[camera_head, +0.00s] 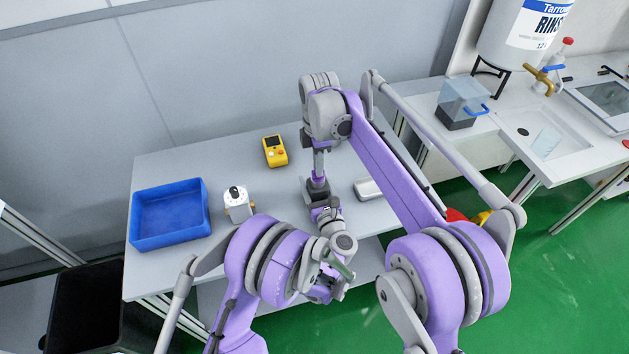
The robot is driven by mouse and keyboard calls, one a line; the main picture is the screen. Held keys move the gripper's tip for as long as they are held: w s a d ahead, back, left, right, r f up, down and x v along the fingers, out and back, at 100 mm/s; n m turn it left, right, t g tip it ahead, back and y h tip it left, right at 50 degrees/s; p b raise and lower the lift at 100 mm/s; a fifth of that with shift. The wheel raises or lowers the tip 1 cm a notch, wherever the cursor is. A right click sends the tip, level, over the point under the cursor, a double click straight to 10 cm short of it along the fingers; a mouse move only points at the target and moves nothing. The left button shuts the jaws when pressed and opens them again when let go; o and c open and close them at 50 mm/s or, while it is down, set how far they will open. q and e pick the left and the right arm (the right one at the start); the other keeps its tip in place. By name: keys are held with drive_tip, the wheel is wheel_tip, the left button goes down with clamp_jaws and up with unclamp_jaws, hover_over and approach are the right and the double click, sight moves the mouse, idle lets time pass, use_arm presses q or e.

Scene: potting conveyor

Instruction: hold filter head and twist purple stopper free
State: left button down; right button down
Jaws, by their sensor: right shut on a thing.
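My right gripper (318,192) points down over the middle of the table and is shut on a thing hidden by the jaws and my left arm. I cannot tell whether that is the filter head or the purple stopper. My left arm comes in low from the left, its wrist (330,240) close below the right gripper. The left fingers are not clear among the links, so their opening cannot be read. I cannot pick out the stopper from my own purple parts.
On the grey table (160,275) stand a blue tray (150,243), a white device with a black top (240,212), a yellow meter (275,152) and a light grey rounded object (366,190). A bench (500,118) with a rinse tank (505,45) is at right.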

drive_tip(key=c, duration=0.7)
unclamp_jaws()
drive_tip(key=shift+c, duration=0.2)
drive_tip(key=shift+r, duration=0.1)
wheel_tip(320, 180, up, 12)
use_arm(q)
unclamp_jaws()
